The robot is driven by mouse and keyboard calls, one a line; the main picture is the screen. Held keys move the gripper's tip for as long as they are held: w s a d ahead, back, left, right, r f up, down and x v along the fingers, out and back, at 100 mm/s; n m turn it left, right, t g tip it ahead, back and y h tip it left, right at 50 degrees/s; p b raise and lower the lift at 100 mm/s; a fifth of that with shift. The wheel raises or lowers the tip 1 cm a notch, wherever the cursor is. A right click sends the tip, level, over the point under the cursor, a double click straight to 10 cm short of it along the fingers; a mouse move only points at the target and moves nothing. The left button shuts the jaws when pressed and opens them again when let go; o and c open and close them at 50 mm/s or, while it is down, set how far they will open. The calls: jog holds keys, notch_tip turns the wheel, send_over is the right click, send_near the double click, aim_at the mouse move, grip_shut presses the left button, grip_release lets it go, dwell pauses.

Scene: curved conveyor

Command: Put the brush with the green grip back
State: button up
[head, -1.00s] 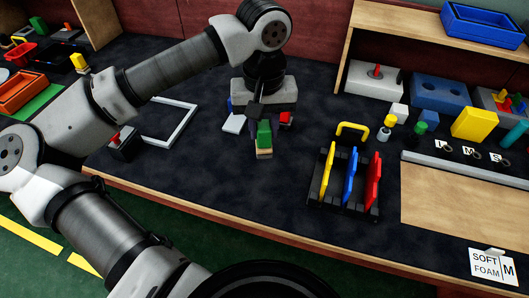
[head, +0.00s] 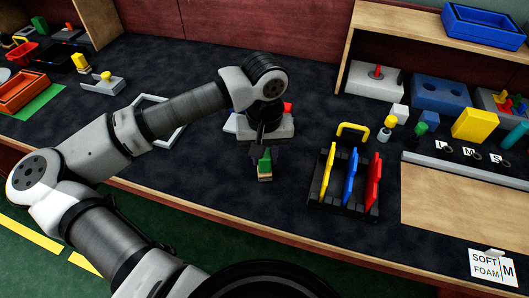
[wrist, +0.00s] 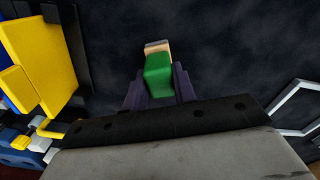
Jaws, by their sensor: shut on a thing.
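I cannot tell whether the brush touches the table. The bristles are not clear.
A black rack (head: 330,204) to the right holds upright yellow, blue and red pieces. A yellow handle (head: 353,128) stands behind it. A white frame (head: 178,135) lies behind my arm on the left. Dark table between gripper and rack is clear.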

jog(key=o, duration=0.9)
jog(key=shift+f, duration=0.1)
jog(key=shift+o, duration=0.2)
